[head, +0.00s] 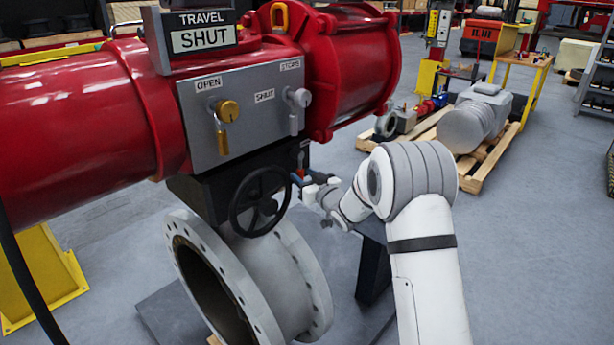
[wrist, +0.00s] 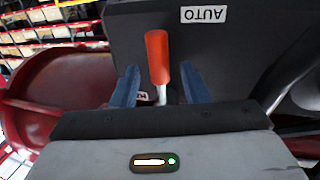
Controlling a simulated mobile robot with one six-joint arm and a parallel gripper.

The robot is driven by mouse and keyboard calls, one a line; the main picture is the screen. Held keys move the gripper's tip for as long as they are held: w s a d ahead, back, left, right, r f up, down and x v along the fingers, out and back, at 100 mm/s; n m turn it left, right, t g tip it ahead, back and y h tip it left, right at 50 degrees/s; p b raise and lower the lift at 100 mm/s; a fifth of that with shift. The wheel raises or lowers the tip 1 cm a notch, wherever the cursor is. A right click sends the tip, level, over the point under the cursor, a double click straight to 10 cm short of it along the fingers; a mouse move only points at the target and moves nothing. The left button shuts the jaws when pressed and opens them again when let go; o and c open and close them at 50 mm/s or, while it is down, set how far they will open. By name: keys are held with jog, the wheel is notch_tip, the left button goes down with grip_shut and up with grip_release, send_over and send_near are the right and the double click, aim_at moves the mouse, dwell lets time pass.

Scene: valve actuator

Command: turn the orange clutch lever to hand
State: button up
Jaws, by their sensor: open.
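The orange clutch lever (wrist: 157,57) shows in the wrist view, with an orange grip on a pale metal stem. It points up in that view, towards the side of the upside-down AUTO label (wrist: 203,14). My gripper (wrist: 159,68) is open, with one blue finger on each side of the lever. Gaps show between the fingers and the grip. The lower stem is partly hidden by my gripper, as is a second small label there. In the head view my gripper (head: 301,181) is at the dark gearbox, right of the handwheel; a small orange bit of the lever (head: 305,143) shows above it.
The black handwheel (head: 260,200) stands close to the left of my gripper. The red actuator (head: 85,110) and its grey panel (head: 245,110) with two keyed locks are above. The grey flanged valve body (head: 265,275) is below. Open floor (head: 520,240) lies to the right.

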grip_shut()
dwell(0.4)
